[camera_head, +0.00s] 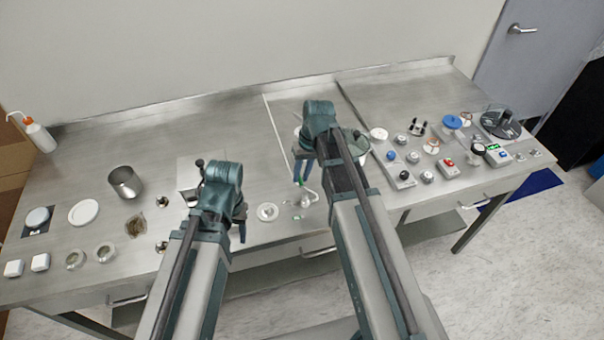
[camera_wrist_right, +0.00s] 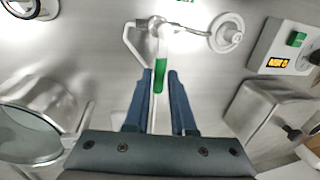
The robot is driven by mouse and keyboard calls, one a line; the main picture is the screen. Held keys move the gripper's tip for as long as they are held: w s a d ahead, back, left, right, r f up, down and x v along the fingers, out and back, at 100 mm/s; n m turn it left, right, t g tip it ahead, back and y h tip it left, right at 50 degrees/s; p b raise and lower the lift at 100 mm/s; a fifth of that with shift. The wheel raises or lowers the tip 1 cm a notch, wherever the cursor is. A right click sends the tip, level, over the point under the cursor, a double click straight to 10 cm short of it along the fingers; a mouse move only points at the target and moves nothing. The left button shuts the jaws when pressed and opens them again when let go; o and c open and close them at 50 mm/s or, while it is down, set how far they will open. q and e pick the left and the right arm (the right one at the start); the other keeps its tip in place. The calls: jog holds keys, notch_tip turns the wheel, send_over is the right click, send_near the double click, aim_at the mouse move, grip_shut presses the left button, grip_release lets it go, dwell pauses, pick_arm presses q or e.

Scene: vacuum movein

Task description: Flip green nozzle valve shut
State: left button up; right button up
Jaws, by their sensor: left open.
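In the right wrist view, the green valve handle (camera_wrist_right: 161,76) is a short green lever on a thin pale metal nozzle fitting (camera_wrist_right: 165,42). It points down the picture, between the fingertips of my right gripper (camera_wrist_right: 161,82). The fingers are a little apart, with a narrow gap beside the handle; firm contact cannot be told. In the head view, my right gripper (camera_head: 302,168) hangs over the small green part (camera_head: 298,183) near the front of the bench; its wrist hides much around it. My left gripper (camera_head: 219,213) is open and empty above the bench's front.
A round disc (camera_wrist_right: 227,32) lies by the nozzle, and a box with a green switch (camera_wrist_right: 297,39) stands at right in the wrist view. A metal vessel (camera_wrist_right: 40,100) stands left. On the bench, a steel beaker (camera_head: 124,182) and a white plate (camera_head: 83,212) stand left.

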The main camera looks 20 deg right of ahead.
jog(key=o, duration=0.3)
pick_arm(q)
jog(key=shift+r, duration=0.15)
pick_arm(e)
jog(key=shift+r, duration=0.1)
pick_arm(q)
notch_tip(320, 180, up, 13)
jog(key=p, duration=1.3)
pick_arm(e)
notch_tip(320, 180, up, 13)
jog(key=d, duration=0.2)
jog(key=shift+d+r, duration=0.15)
jog(key=shift+d, duration=0.2)
pick_arm(q)
jog(key=shift+r, duration=0.1)
pick_arm(e)
jog(key=shift+w, duration=0.1)
